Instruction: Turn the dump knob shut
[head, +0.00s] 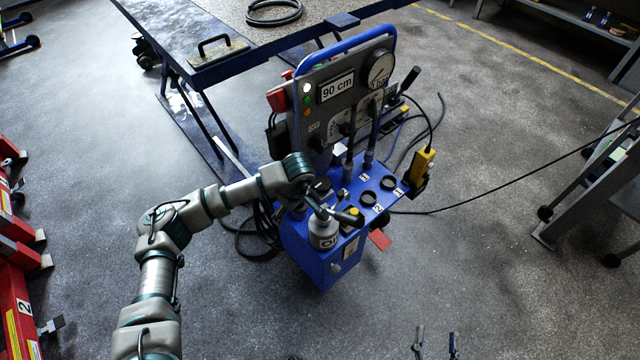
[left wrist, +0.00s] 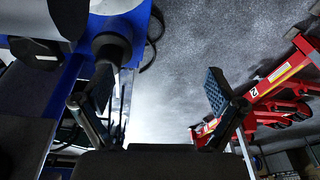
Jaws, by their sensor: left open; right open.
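The blue jack unit (head: 318,262) stands in the middle of the head view, with an upright grey panel and several black knobs and levers. I cannot read which knob is marked as the dump knob. My left gripper (head: 337,207) is over the left part of the unit's top, and its fingers are hard to make out there. In the left wrist view my left gripper (left wrist: 160,92) is open, with nothing between its pads. A dark round knob (left wrist: 112,45) shows beside its left finger, beyond or near the pad. My right gripper (head: 436,343) is open and empty at the bottom edge, over the floor.
The panel bears a 90 cm display (head: 337,88) and a round gauge (head: 380,68). A white bottle (head: 323,232) stands at the unit's front. A yellow pendant (head: 423,163) hangs at its right. A blue table (head: 200,78) is behind; red equipment (head: 14,290) is left.

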